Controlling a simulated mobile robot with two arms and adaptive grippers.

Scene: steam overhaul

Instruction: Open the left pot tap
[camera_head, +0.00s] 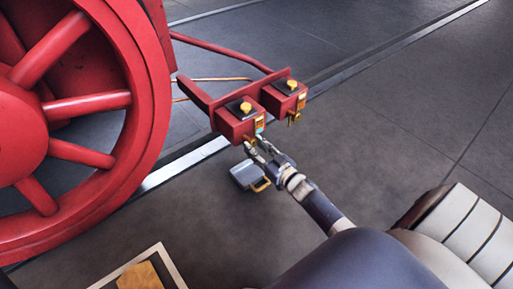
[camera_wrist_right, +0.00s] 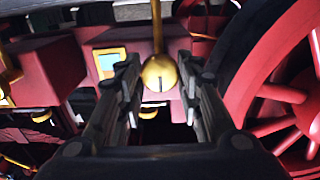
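Two red box-shaped pots sit side by side on a red bracket in the head view, each with a yellow knob on top. The left pot (camera_head: 231,126) is nearer the wheel; the right pot (camera_head: 274,104) is beside it. The left pot's brass tap (camera_wrist_right: 159,73) shows in the right wrist view as a rod with a round ball end. My right gripper (camera_head: 262,148) is at the left pot's lower front. In the wrist view, the right gripper's fingers (camera_wrist_right: 159,68) are apart, with the ball between them; contact is not clear. My left gripper is not in view.
A grey can with a yellow handle (camera_head: 248,175) is below the left pot. A large red spoked wheel (camera_head: 112,100) stands at the left. A pale-edged box (camera_head: 165,262) is at the bottom left.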

